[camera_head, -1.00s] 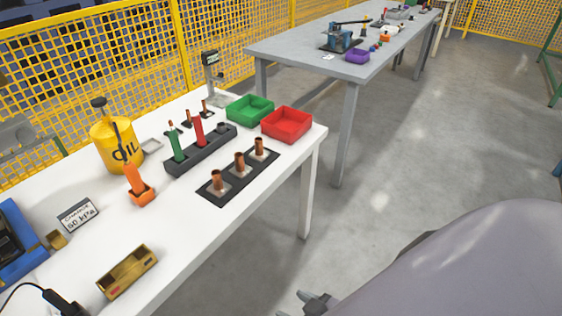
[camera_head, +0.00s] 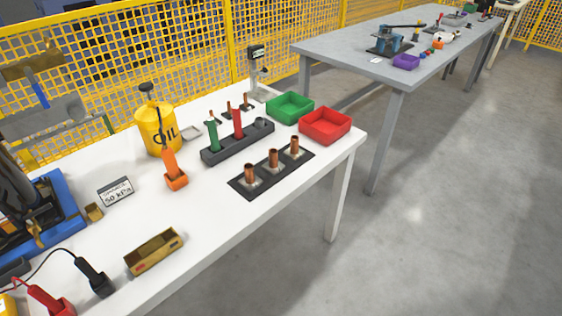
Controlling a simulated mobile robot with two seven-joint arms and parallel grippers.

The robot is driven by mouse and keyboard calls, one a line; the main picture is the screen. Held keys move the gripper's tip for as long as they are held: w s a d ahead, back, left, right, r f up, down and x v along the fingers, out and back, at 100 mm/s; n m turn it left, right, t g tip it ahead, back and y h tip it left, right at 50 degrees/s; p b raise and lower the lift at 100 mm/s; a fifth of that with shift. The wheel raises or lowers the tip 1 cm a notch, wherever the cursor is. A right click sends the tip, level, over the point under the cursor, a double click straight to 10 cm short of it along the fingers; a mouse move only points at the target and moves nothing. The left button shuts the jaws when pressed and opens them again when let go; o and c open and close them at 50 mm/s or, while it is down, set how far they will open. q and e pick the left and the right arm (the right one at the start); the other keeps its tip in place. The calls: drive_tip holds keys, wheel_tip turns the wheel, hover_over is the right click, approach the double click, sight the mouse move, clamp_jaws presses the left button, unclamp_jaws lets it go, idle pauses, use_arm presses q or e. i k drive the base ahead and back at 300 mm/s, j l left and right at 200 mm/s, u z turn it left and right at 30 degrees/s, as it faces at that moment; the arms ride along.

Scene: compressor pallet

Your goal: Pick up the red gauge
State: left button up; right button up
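The red gauge (camera_head: 238,124) stands upright in a dark rack (camera_head: 226,152) on the white table. A green gauge (camera_head: 213,135) stands in the same rack to its left. The lower ends of both sit inside the rack and are hidden. Neither of my grippers shows in the head view now, and nothing is touching the red gauge.
A black plate with several copper tubes (camera_head: 273,160) lies in front of the rack. Green (camera_head: 290,105) and red (camera_head: 325,122) bins stand to its right. A yellow oil can (camera_head: 157,130) and an orange-handled tool (camera_head: 169,163) stand left. Floor right of the table is clear.

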sight(235, 110)
drive_tip(key=i+l+u, duration=0.1)
drive_tip(key=l, duration=0.25)
drive_tip(key=i+l+u, duration=0.1)
drive_tip(key=i+l, duration=0.2)
drive_tip(key=i+l+u, duration=0.1)
drive_tip(key=l, duration=0.3)
drive_tip(key=i+l+u, duration=0.1)
drive_tip(key=i+l, duration=0.15)
drive_tip(key=l, duration=0.15)
drive_tip(key=i+l+u, duration=0.1)
drive_tip(key=l, duration=0.25)
drive_tip(key=i+l+u, duration=0.1)
drive_tip(key=l, duration=0.3)
drive_tip(key=i, duration=0.1)
